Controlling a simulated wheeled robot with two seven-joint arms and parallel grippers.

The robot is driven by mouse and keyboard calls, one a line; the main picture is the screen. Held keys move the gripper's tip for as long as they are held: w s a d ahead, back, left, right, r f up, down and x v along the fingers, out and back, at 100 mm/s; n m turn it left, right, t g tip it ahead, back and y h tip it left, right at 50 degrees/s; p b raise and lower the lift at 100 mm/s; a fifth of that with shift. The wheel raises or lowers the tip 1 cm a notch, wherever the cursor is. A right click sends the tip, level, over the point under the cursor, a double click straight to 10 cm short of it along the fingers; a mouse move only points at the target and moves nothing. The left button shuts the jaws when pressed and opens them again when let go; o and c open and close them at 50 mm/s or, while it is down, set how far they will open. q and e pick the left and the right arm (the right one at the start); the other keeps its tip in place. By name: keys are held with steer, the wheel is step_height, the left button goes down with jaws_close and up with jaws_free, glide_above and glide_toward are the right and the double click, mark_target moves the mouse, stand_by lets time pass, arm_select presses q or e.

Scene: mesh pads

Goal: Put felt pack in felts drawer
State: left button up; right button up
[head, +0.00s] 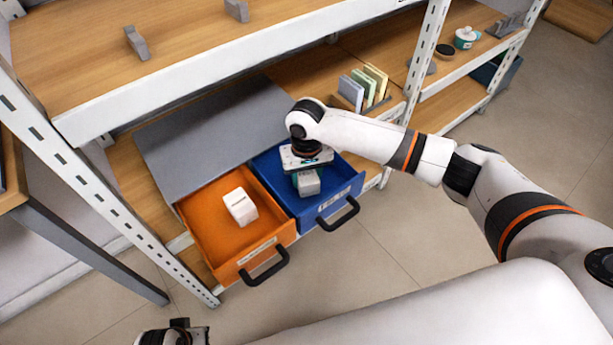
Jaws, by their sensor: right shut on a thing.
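Two drawers stand pulled out of a grey cabinet: an orange one (212,250) on the left and a blue one (275,181) on the right. Each has a front label too small to read, so I cannot tell which is the felts drawer. My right gripper (306,174) points down into the blue drawer, shut on a pale grey pack (309,186). The gripper partly hides this pack; I cannot tell whether it touches the drawer floor. Another white pack (240,206) lies in the orange drawer. My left gripper (178,335) shows only partly at the bottom edge, its fingers unclear.
Black handles (264,266) stick out from the drawer fronts. A white-edged upper shelf (200,80) hangs above the cabinet, with perforated posts (425,55) at its ends. Upright coloured pads (366,88) stand in a holder right of the blue drawer. The floor in front is clear.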

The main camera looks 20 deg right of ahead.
mark_target(306, 174)
arm_select(q)
steer(key=shift+f, duration=0.15)
arm_select(e)
steer(key=o, duration=1)
steer(key=shift+f, duration=0.1)
arm_select(q)
steer(key=shift+f, duration=0.1)
arm_select(e)
steer(key=shift+r, duration=0.3)
arm_select(q)
steer(key=s+f+p, duration=0.3)
steer(key=f, duration=0.5)
steer(key=shift+s+a+f+g, duration=0.2)
steer(key=shift+f+g, duration=0.1)
steer(key=shift+f, duration=0.05)
arm_select(e)
step_height(306, 174, up, 12)
steer(key=shift+f, duration=0.15)
arm_select(q)
steer(key=shift+s, duration=0.1)
